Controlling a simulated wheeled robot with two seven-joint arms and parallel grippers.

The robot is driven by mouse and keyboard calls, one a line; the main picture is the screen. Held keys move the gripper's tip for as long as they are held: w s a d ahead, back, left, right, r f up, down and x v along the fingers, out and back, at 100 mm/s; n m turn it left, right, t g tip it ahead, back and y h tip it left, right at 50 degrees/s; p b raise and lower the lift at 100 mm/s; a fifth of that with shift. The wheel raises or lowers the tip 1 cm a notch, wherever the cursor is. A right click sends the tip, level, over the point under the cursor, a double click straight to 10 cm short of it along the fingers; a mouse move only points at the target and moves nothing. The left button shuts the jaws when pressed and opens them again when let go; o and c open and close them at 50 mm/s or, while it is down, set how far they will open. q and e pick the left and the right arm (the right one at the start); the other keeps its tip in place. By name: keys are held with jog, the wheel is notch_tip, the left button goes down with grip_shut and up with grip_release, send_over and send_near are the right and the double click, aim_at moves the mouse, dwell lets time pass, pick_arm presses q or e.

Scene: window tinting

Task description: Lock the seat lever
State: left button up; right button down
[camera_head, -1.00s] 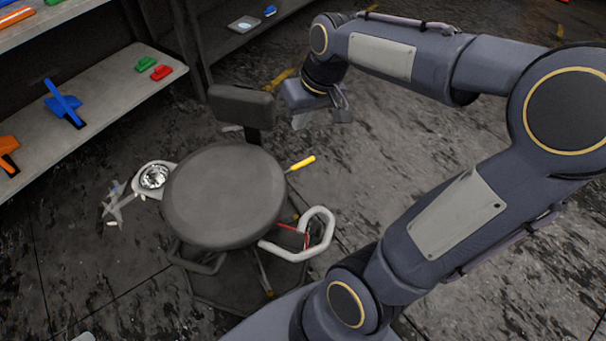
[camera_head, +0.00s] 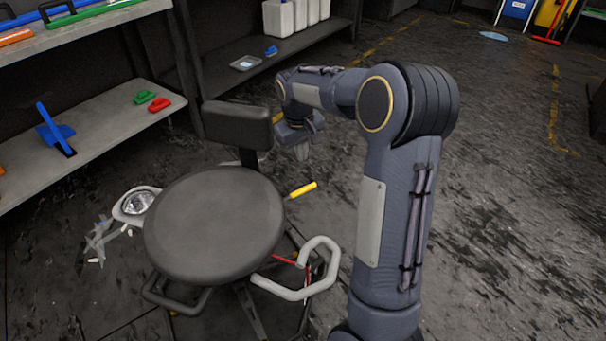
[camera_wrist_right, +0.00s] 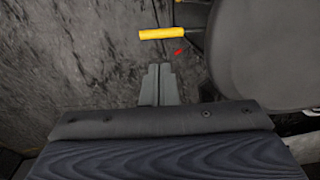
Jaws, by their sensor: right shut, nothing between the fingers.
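The rolling stool has a round dark seat (camera_head: 214,224) and a small backrest (camera_head: 238,124). Its lever with a yellow handle (camera_head: 302,189) sticks out from the right side under the seat. In the right wrist view the yellow lever handle (camera_wrist_right: 163,33) lies beyond the fingertips, with the seat (camera_wrist_right: 270,50) to its right. My right gripper (camera_head: 302,152) is beside the backrest, behind the lever handle and apart from it. In the right wrist view the gripper (camera_wrist_right: 158,70) has its fingers together with nothing between them. My left gripper is not in view.
A white looped handle (camera_head: 312,285) juts out at the stool's lower right. A silver bowl (camera_head: 138,202) in a white holder is at its left. Shelves (camera_head: 120,122) with coloured tools stand left and behind. The floor (camera_head: 500,230) to the right is open.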

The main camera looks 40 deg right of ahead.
aim_at(308, 189)
jog(key=f+b, duration=0.2)
jog(key=f, duration=0.2)
jog(key=d+f+b, duration=0.1)
jog(key=f+b, duration=0.1)
jog(key=f, duration=0.3)
jog(key=w+f+b, duration=0.1)
jog(key=f+b, duration=0.1)
jog(key=f, duration=0.2)
jog(key=shift+w+d+f, duration=0.1)
jog(key=shift+d+f, duration=0.2)
jog(key=shift+d, duration=0.05)
jog(key=shift+d+f+p, duration=0.1)
jog(key=shift+f+p, duration=0.05)
jog(key=shift+p, duration=0.2)
jog(key=f+y, duration=0.2)
jog(key=f, duration=0.1)
jog(key=f+y+p, duration=0.1)
jog(key=f, duration=0.1)
jog(key=shift+d+t, duration=0.3)
jog(key=shift+d, duration=0.1)
jog(key=shift+s+f, duration=0.1)
jog(key=shift+s, duration=0.1)
